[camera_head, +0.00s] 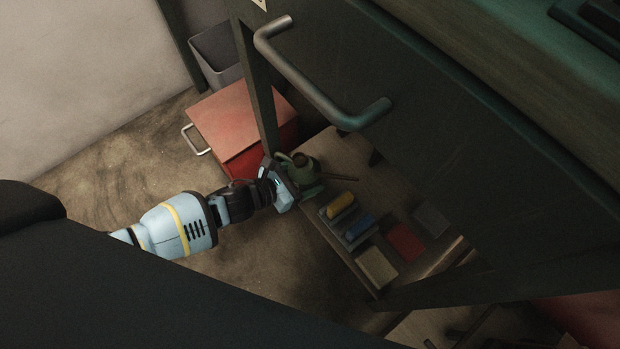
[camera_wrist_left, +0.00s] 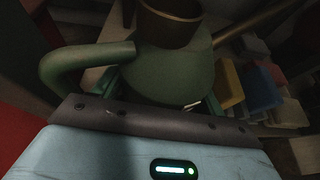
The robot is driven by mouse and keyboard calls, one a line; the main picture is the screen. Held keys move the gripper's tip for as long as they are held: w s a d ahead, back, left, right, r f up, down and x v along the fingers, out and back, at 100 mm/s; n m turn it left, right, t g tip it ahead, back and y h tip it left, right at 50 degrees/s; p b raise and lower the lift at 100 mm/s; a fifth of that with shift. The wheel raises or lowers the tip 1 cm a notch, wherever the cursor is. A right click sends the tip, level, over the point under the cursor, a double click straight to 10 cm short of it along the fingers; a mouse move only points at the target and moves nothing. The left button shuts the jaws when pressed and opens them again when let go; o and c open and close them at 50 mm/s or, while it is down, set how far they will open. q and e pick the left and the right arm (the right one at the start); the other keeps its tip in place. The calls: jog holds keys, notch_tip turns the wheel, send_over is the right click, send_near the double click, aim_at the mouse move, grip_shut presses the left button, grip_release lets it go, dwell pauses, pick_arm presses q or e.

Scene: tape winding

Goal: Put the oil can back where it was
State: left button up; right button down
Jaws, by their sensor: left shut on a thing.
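The green oil can (camera_head: 304,172) with a brown top and a long thin spout is at the left end of the low shelf (camera_head: 349,149) under the bench. My left gripper (camera_head: 292,182) reaches in from the left and is shut on the can. In the left wrist view the can (camera_wrist_left: 175,65) fills the upper middle, upright, with its curved handle on the left. The fingers are mostly hidden behind the can and the gripper's body. I cannot tell whether the can's base touches the shelf. My right gripper is not in view.
A red box (camera_head: 240,121) with a metal handle stands left of the shelf, close to my gripper. A grey bin (camera_head: 217,52) is behind it. Yellow, blue, red and tan items (camera_head: 405,242) lie on the shelf to the right. The bench with a metal handle (camera_head: 320,98) overhangs the shelf.

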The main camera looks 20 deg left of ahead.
pick_arm(q)
jog(key=shift+w+d, duration=0.3)
jog(key=f+b, duration=0.2)
jog(key=f, duration=0.1)
jog(key=shift+w+d+b, duration=0.25)
jog(key=shift+w+b, duration=0.1)
jog(key=shift+b, duration=0.05)
jog(key=shift+f, duration=0.15)
jog(key=shift+f, duration=0.2)
jog(key=o, duration=1.2)
jog(key=shift+c, duration=0.2)
